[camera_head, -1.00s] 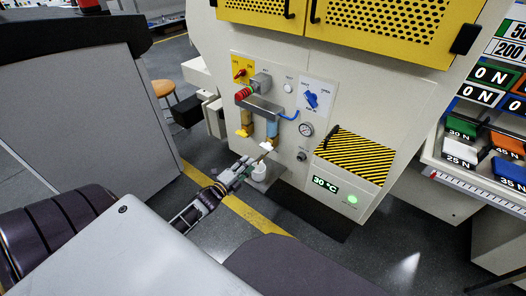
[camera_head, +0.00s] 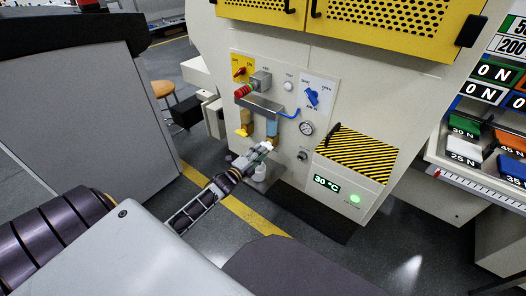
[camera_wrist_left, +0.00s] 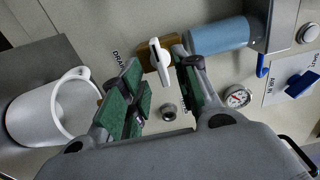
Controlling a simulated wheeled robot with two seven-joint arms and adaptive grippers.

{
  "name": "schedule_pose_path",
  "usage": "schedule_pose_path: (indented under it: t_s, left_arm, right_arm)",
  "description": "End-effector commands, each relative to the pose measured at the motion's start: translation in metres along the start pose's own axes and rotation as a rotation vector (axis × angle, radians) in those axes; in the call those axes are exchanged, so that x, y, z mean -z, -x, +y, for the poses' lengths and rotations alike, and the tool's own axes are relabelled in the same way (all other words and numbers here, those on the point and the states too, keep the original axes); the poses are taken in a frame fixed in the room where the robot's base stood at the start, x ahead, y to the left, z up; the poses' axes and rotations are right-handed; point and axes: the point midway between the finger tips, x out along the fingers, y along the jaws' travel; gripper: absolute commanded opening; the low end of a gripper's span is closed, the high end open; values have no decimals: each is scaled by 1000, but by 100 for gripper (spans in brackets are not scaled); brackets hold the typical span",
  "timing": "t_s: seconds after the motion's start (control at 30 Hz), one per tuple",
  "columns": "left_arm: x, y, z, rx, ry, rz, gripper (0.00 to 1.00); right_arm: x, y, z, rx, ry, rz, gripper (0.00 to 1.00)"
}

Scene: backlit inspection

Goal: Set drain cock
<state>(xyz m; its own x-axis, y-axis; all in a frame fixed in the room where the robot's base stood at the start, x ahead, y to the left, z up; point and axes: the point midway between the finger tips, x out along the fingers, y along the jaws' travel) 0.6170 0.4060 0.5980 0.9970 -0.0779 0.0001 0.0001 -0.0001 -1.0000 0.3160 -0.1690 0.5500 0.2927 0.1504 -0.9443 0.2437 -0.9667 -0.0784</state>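The drain cock shows in the left wrist view as a white lever (camera_wrist_left: 161,64) on a tan body beside the "DRAIN" lettering, below the blue filter bowl (camera_head: 271,129). The blue bowl also shows in the left wrist view (camera_wrist_left: 218,36). My left gripper (camera_head: 264,150) is at the cock in the head view and hides most of it. In the left wrist view its green-padded fingers (camera_wrist_left: 163,92) are open, with the white lever between and just beyond them. I cannot tell whether they touch it. My right gripper is not in view.
A white cup (camera_wrist_left: 48,108) stands close beside the left finger; it also shows under the gripper in the head view (camera_head: 261,172). Floor in front is open.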

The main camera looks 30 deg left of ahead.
Motion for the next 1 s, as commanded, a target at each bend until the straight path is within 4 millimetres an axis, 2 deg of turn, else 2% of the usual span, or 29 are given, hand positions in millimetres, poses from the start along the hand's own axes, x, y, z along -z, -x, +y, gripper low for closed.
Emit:
schedule_pose_path:
  t_s: [0.4, 0.83, 1.0]
  left_arm:
    - [0, -28, 0, 0, 0, 0, 31]
    - [0, -31, 0, -1, 0, 0, 31]
    - [0, -31, 0, 0, 0, 0, 9]
  right_arm:
    - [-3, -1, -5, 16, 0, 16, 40]
    - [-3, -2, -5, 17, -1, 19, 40]
    - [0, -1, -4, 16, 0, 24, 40]
